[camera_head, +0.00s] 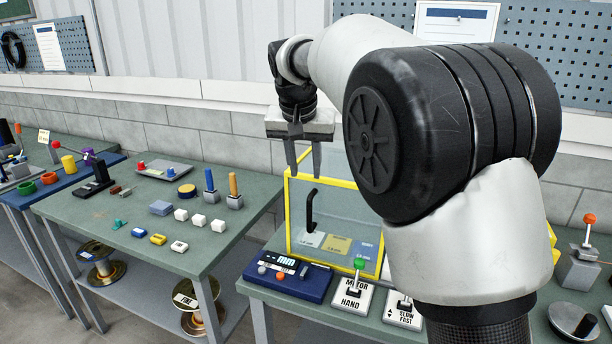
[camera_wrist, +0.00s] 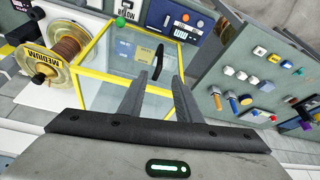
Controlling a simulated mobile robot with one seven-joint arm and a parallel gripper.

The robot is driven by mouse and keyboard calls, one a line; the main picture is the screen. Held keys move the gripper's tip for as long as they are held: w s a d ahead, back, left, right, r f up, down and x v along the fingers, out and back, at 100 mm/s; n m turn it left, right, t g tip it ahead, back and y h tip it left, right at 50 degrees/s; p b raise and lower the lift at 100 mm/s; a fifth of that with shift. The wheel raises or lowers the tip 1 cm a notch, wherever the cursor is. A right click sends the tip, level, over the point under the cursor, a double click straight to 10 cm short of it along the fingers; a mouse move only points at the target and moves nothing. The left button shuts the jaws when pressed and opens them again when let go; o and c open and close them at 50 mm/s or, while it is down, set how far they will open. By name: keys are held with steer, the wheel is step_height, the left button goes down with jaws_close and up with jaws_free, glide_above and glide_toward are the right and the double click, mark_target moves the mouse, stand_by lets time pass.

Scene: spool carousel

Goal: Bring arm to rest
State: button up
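My gripper (camera_head: 304,166) hangs fingers-down in front of the back wall in the head view, above the yellow-framed clear guard (camera_head: 288,215) with its black handle (camera_head: 311,208). In the wrist view my gripper (camera_wrist: 159,84) has its two fingers apart with nothing between them, and the guard (camera_wrist: 110,99) lies beyond them. My gripper looks clear of the guard, though the exact gap cannot be told. My arm covers the right part of the guard in the head view.
A blue control box (camera_head: 290,275) and the MOTOR HAND lever plate (camera_head: 342,298) stand before the guard. A spool marked MEDIUM (camera_wrist: 68,55) is beside it in the wrist view. A green table (camera_head: 120,229) with small blocks and handled tools is at left. A spool marked FINE (camera_head: 186,300) sits below.

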steer(key=s+d+r, duration=0.2)
steer(key=s+d, duration=0.5)
steer(key=s, duration=0.1)
steer(key=s+d+r, duration=0.2)
steer(key=s+d, duration=0.4)
steer(key=s, duration=0.1)
steer(key=s+d+f, duration=0.3)
steer(key=s+f, duration=0.1)
steer(key=s, duration=0.5)
steer(key=s+d+f+n+t, duration=0.1)
steer(key=s+f, duration=0.3)
steer(key=s, duration=0.5)
steer(key=shift+d+f, duration=0.4)
steer(key=shift+d, duration=0.5)
steer(key=shift+d, duration=0.1)
